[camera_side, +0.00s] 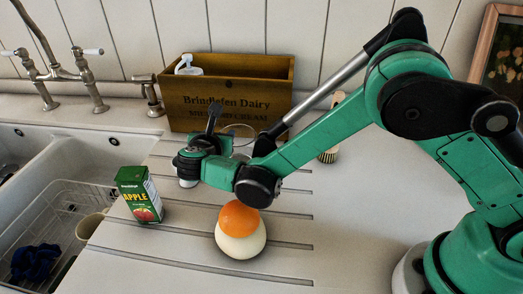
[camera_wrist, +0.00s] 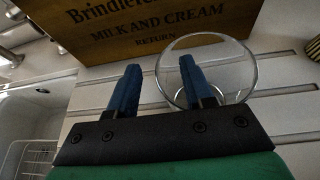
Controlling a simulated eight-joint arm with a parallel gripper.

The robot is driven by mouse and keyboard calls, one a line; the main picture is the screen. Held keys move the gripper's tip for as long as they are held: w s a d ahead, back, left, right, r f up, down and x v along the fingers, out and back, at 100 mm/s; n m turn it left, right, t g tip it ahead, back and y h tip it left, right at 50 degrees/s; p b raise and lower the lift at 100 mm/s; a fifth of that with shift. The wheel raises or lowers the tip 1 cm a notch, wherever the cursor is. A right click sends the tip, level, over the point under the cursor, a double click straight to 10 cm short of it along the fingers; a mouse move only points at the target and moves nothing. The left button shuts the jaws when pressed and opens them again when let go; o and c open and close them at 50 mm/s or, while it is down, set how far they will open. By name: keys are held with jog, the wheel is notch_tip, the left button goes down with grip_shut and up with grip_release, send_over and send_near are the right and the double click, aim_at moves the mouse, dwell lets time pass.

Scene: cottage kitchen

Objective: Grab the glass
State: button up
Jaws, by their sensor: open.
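The glass (camera_wrist: 232,70) is clear and round. In the wrist view it stands on the grooved counter in front of the wooden crate, right of centre. In the side view the glass (camera_side: 240,131) shows only in part behind my arm. My gripper (camera_wrist: 160,75) is open, with two blue fingers apart and nothing held between them. Its right finger overlaps the left part of the glass in the wrist view; whether they touch I cannot tell. In the side view my gripper (camera_side: 190,160) is low over the counter, its fingers mostly hidden.
A wooden dairy crate (camera_side: 225,98) stands at the back. An apple juice carton (camera_side: 139,195) and an orange-and-white round object (camera_side: 240,232) stand in front. A striped item (camera_side: 329,155) is to the right. The sink (camera_side: 60,165) is at left.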

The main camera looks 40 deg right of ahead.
grip_shut()
dwell(1.4)
